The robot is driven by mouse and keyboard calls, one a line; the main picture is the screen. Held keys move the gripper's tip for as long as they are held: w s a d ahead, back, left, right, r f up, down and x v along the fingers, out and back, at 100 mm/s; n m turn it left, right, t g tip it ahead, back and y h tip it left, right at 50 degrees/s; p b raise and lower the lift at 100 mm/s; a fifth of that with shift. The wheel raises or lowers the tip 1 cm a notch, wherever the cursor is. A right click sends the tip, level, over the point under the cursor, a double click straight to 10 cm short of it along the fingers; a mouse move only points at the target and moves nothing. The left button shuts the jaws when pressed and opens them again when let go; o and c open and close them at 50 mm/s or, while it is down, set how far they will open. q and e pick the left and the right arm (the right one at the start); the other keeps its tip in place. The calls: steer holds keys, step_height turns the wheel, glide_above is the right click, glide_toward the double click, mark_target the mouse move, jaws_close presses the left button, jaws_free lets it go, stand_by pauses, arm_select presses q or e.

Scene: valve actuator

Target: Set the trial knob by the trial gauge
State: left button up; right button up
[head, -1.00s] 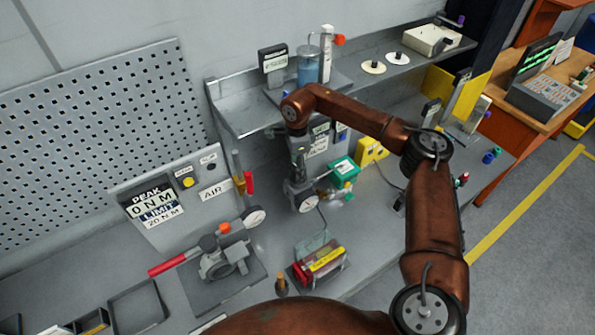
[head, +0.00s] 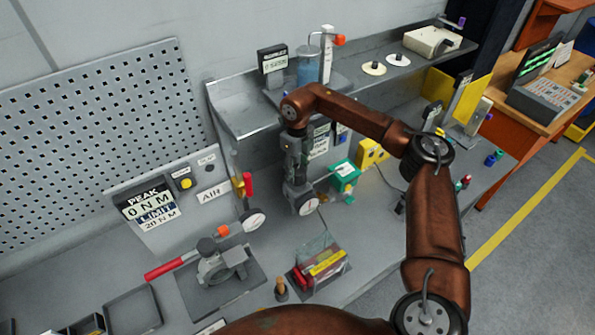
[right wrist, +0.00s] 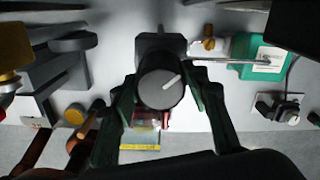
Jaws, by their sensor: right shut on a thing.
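The knob (right wrist: 161,86) is a round dark grey cap with a white pointer line, seen from above in the right wrist view. The line points up and right. My right gripper (right wrist: 163,92) has a finger on each side of the knob and is shut on it. In the head view my right gripper (head: 295,162) points down onto a grey unit (head: 291,195), hiding the knob. A round white-faced gauge (head: 309,205) sits on the front of that unit; its reading is too small to tell. My left gripper is not in view.
A green box (head: 344,174) stands right of the unit, and a yellow box (head: 371,152) beyond it. A second gauge (head: 254,221) is to the left, near a red handle (head: 248,183). A clear-lidded case (head: 320,264) lies in front. A shelf (head: 245,105) runs behind.

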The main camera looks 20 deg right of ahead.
mark_target(298, 168)
steer(key=shift+w+r+m, duration=0.1)
steer(key=shift+m, duration=1.5)
steer(key=shift+d+m, duration=0.1)
steer(key=shift+m, duration=0.2)
steer(key=o, duration=1.2)
steer(key=shift+c, duration=0.2)
step_height(298, 168, up, 12)
